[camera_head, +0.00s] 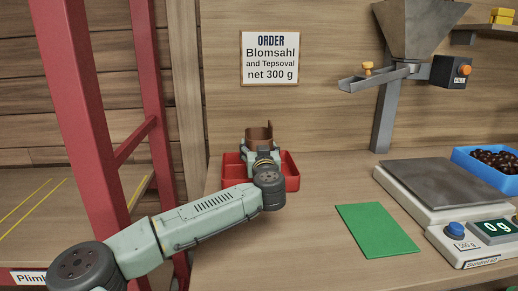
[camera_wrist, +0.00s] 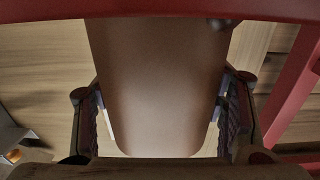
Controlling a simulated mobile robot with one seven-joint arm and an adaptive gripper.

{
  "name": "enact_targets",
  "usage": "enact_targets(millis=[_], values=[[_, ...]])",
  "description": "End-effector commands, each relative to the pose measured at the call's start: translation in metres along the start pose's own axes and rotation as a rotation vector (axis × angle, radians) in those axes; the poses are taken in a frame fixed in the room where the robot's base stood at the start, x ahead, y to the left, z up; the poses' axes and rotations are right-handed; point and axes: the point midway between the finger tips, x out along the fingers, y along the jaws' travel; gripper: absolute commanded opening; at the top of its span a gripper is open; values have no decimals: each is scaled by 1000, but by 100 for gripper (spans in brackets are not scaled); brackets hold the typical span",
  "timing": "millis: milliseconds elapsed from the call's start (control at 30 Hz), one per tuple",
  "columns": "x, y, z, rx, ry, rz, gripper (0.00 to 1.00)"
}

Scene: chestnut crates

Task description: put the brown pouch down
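The brown pouch (camera_head: 259,133) stands upright at the far side of my gripper in the head view, over the red tray (camera_head: 292,178). In the wrist view the pouch (camera_wrist: 160,75) fills the middle, between the two finger pads of my gripper (camera_wrist: 162,118). The pads sit against its two sides, and my gripper looks shut on it. The pouch's lower end is hidden behind my gripper and the tray. I cannot tell whether it touches the tray floor. A red rim (camera_wrist: 160,10) crosses the top of the wrist view.
A green mat (camera_head: 377,230) lies on the bench right of the tray. Beyond it are a scale (camera_head: 430,185) reading 0 g, a blue crate (camera_head: 470,160) of chestnuts and a grey hopper (camera_head: 420,30). A red frame (camera_head: 80,100) rises at the left. An order sign (camera_head: 270,59) hangs behind.

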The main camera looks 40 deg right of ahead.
Motion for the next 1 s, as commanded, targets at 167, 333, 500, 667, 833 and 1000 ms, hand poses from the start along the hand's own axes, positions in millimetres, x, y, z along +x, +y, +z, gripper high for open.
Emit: enact_targets(millis=[167, 333, 500, 667, 833, 1000], values=[[0, 0, 0, 0, 0, 0, 76], [0, 0, 0, 0, -1, 0, 85], [0, 0, 0, 1, -1, 0, 85], [0, 0, -3, 1, 0, -1, 85], [-21, 0, 3, -3, -3, 3, 85], [-59, 0, 2, -4, -1, 4, 85]])
